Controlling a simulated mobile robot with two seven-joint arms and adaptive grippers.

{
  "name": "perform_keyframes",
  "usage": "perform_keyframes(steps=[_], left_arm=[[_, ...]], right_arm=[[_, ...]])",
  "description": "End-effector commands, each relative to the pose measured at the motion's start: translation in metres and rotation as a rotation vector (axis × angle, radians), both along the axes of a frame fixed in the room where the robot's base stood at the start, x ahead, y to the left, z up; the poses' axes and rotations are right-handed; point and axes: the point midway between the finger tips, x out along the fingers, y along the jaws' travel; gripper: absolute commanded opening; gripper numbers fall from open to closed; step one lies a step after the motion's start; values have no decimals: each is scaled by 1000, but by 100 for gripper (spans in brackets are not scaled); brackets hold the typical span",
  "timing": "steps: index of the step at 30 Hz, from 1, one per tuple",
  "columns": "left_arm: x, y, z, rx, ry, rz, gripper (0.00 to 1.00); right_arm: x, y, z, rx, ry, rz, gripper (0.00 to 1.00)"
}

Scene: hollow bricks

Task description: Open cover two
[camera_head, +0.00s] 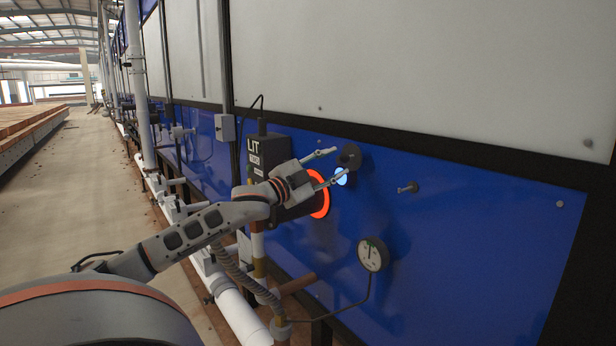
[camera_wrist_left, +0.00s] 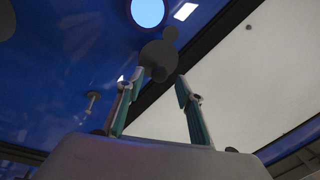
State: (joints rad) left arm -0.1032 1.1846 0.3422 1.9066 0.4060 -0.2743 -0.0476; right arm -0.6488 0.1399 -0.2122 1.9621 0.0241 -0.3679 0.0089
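A dark round cover (camera_head: 349,157) is on the blue wall panel, just above and to the right of a glowing pale-blue round opening (camera_head: 342,177). The opening looks uncovered. My left gripper (camera_head: 335,163) is open in front of them, one finger toward the cover and the other overlapping the opening. In the left wrist view the open left gripper (camera_wrist_left: 160,80) has its fingertips either side of the lower part of the dark cover (camera_wrist_left: 159,58); contact cannot be told. The bright opening (camera_wrist_left: 147,10) shows beyond it. My right gripper is not in view.
A glowing orange ring (camera_head: 320,194) and a dark box marked LIT (camera_head: 268,155) are by my left wrist. A pressure gauge (camera_head: 373,254) is below, a small peg (camera_head: 408,188) to the right. White pipes (camera_head: 240,310) run along the wall's foot. The floor at left is clear.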

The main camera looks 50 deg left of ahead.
Motion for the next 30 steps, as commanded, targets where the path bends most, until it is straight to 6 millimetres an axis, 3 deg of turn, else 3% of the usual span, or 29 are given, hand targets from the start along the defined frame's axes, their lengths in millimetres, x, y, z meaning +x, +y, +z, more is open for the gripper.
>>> perform_keyframes(steps=[21,30], left_arm=[[-70,1,-14,0,3,1,37],[-89,1,-16,0,0,1,37]], right_arm=[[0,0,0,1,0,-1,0],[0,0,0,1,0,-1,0]])
